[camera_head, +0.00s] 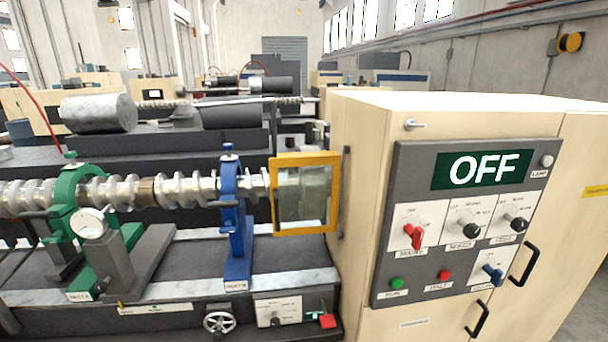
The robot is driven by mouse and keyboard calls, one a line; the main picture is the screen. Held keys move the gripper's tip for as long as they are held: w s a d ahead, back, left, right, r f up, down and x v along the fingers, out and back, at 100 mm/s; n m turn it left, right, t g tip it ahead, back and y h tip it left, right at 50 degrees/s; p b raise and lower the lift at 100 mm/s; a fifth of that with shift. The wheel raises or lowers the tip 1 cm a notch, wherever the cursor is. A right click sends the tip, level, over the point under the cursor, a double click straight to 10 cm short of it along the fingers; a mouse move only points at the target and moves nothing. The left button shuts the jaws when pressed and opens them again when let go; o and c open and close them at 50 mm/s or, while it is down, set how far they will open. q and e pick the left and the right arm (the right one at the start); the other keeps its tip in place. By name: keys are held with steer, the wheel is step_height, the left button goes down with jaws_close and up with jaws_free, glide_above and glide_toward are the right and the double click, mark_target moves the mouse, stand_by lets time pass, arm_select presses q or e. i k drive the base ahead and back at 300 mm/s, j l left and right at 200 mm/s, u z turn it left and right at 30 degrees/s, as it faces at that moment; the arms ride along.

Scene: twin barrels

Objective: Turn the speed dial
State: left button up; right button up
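The grey control panel (430,172) on the cream cabinet's front has a green display (484,168) that reads OFF. Below it, a middle black dial (467,231) and a right black dial (517,226) sit on white plates. Their small labels are blurred, so I cannot tell surely which is the speed dial. A red switch handle (413,236) is to their left, with a label that looks like MAINS. Neither gripper is in view, and nothing covers the dials.
Green (396,283) and red (443,275) buttons sit low on the panel. Black door handles (524,264) stick out beside and below it. At the left, a lathe holds a crankshaft (110,189) near a yellow-framed guard (306,157). A small handwheel (219,321) is below.

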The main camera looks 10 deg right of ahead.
mark_target(471, 231)
steer(key=z, duration=1.45)
